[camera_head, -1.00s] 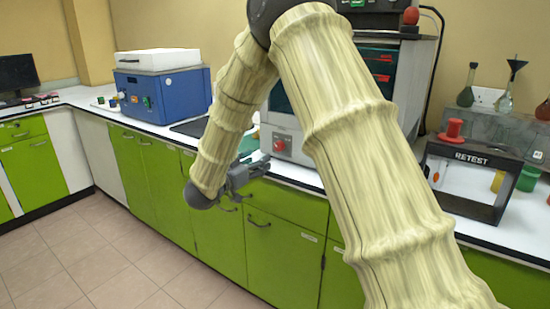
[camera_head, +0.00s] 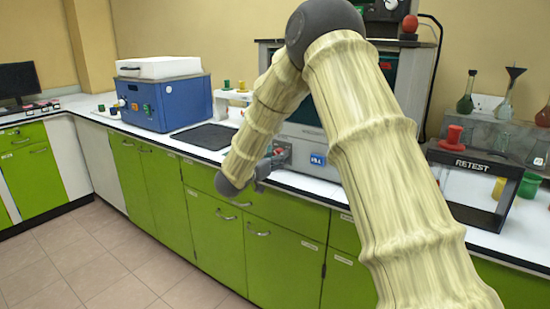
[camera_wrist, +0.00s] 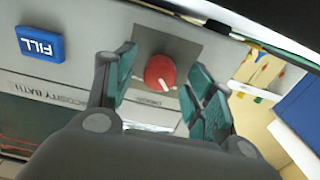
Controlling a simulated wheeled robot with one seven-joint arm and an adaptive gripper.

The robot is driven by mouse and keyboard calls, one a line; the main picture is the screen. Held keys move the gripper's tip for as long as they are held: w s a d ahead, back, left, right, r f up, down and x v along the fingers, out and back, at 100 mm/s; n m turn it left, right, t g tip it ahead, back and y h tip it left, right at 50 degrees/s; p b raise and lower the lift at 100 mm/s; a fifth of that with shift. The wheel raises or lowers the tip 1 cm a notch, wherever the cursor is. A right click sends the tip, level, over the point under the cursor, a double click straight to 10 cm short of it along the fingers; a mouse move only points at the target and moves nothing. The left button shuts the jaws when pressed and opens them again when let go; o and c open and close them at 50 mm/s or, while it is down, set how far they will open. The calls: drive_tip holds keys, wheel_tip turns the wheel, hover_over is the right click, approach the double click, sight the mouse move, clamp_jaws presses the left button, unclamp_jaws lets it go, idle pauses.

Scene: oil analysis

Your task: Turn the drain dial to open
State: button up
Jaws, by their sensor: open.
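The drain dial is a red round knob (camera_wrist: 160,72) with a white pointer line, on a grey plate (camera_wrist: 183,45) on the front of the viscosity bath. In the wrist view it sits between the open fingers of my gripper (camera_wrist: 160,84), with a gap on both sides. In the head view the red dial (camera_head: 281,151) shows just beyond my gripper (camera_head: 270,162), left of the blue FILL button (camera_head: 317,159). The FILL button also shows in the wrist view (camera_wrist: 40,44). A label beside the dial is partly legible. Contact with the dial is not visible.
My arm hides much of the bath (camera_head: 305,135). A blue machine (camera_head: 165,100) and a dark mat (camera_head: 205,136) lie to the left on the white counter. A RETEST stand (camera_head: 475,163) and flasks (camera_head: 466,95) are at the right. Floor in front is clear.

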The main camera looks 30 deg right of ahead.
drive_tip(key=c, duration=1)
drive_tip(key=shift+c, duration=0.2)
